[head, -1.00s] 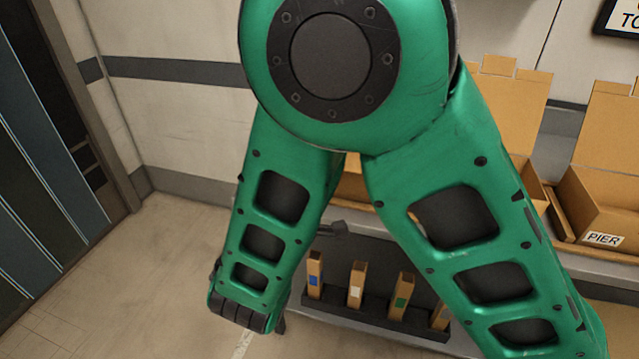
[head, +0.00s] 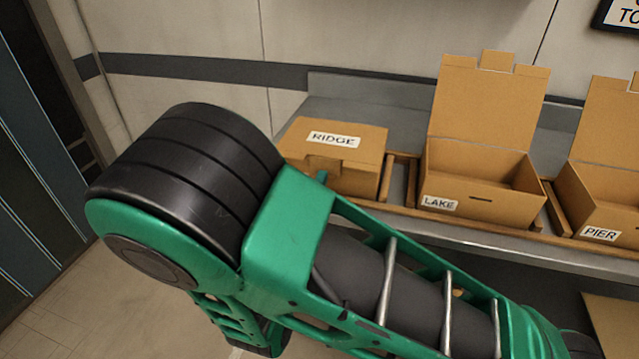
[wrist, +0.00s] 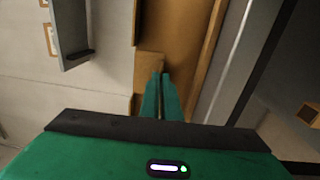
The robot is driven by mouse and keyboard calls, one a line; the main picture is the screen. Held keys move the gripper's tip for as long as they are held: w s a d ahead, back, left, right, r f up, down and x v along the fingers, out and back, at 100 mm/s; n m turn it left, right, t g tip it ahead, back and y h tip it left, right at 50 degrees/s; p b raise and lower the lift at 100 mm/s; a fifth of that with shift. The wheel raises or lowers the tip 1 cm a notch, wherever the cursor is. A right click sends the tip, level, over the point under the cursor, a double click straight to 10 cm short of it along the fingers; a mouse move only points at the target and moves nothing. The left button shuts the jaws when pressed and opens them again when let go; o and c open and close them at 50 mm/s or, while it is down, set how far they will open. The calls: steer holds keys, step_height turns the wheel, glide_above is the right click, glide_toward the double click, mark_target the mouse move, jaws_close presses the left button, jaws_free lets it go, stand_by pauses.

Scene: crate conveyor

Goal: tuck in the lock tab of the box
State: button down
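The box labelled RIDGE (head: 362,158) has its lid down, with the label on top. Its front faces me and is partly covered by my green arm. My gripper's green fingers (wrist: 161,97) are together in the wrist view, with only a thin dark line between them, and hold nothing that I can see. Their tips are at a cardboard tab (wrist: 148,67) beside a broad cardboard face. Whether they touch the tab, and how far it is tucked, I cannot tell. In the head view a small green part of my gripper shows at the box's front.
The LAKE box (head: 478,165) and the PIER box (head: 600,200) stand open to the right, lids raised. Wooden strips separate the boxes on the grey shelf (head: 385,92). A wall rises behind. Floor is clear at lower left.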

steer(key=c, duration=2)
jaws_free()
steer(key=v, duration=1)
steer(key=shift+s, duration=0.3)
steer(key=shift+a+f, duration=0.1)
